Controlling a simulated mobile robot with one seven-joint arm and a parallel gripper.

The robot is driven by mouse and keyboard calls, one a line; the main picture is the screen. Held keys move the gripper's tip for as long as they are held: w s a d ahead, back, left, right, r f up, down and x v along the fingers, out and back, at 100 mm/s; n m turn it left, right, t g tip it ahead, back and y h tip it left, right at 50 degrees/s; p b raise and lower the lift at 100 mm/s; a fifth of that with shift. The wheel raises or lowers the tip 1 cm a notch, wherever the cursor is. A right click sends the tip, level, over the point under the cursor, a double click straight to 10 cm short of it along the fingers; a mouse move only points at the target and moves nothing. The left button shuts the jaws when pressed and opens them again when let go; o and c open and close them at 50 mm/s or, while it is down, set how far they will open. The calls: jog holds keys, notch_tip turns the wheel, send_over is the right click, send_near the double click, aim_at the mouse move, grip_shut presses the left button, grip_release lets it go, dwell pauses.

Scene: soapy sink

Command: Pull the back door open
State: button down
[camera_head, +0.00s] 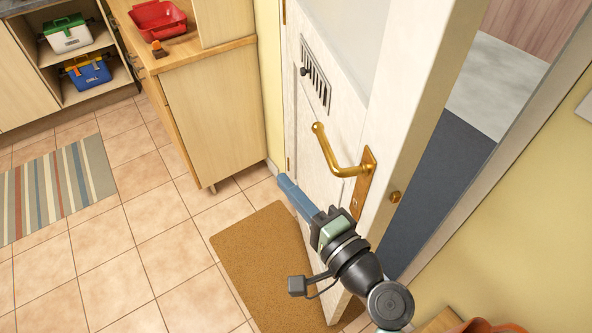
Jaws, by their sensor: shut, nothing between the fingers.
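The back door (340,95) is white with a vent grille, and it stands partly open. Through the gap at its right a dark mat and a grey floor show. Its brass lever handle (343,165) is on the door face near the free edge, and a brass latch (395,197) shows on that edge. My gripper (287,182) has blue fingers and is shut with nothing in it. It appears in front of the lower door, below and left of the handle, and does not hold the handle. I cannot tell whether its fingers touch the door.
A brown doormat (250,265) lies on the tiled floor below my gripper. A wooden counter unit (215,120) with a red basin (158,20) stands left of the door. A striped rug (55,190) lies at the left. Tiles between are clear.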

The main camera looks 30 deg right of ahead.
jog(key=w+a+p, duration=0.2)
jog(key=w+a, duration=0.1)
jog(key=w, duration=0.4)
jog(key=shift+w, duration=0.35)
jog(key=shift+a, duration=0.15)
dwell(1.2)
